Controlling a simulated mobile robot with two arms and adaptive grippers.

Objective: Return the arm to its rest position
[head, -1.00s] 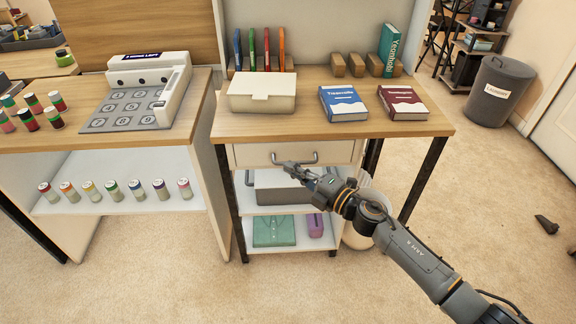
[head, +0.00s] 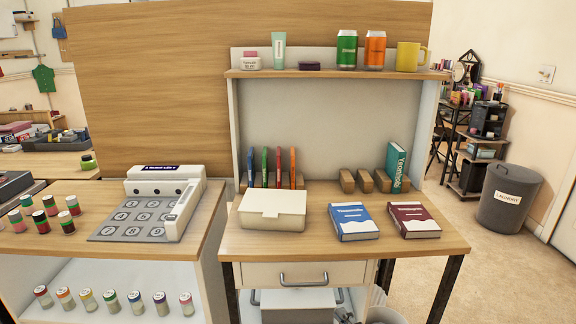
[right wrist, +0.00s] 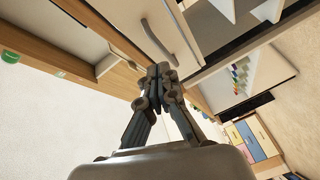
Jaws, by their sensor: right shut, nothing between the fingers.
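My right gripper (right wrist: 158,75) shows in the right wrist view, its two fingers together and nothing between them. In the head view only a small part of it (head: 345,316) shows at the bottom edge, below and right of the drawer handle (head: 304,279). The drawer (head: 262,272) under the desk top looks closed. In the wrist view pale furniture panels and a curved handle lie beyond the fingertips; I cannot tell the gap. My left gripper is not in view.
The wooden desk (head: 335,245) holds a white box (head: 273,210), a blue book (head: 353,222) and a dark red book (head: 413,221). A keypad device (head: 150,205) stands on the left table. A laundry bin (head: 508,198) stands right. Carpet right of the desk is clear.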

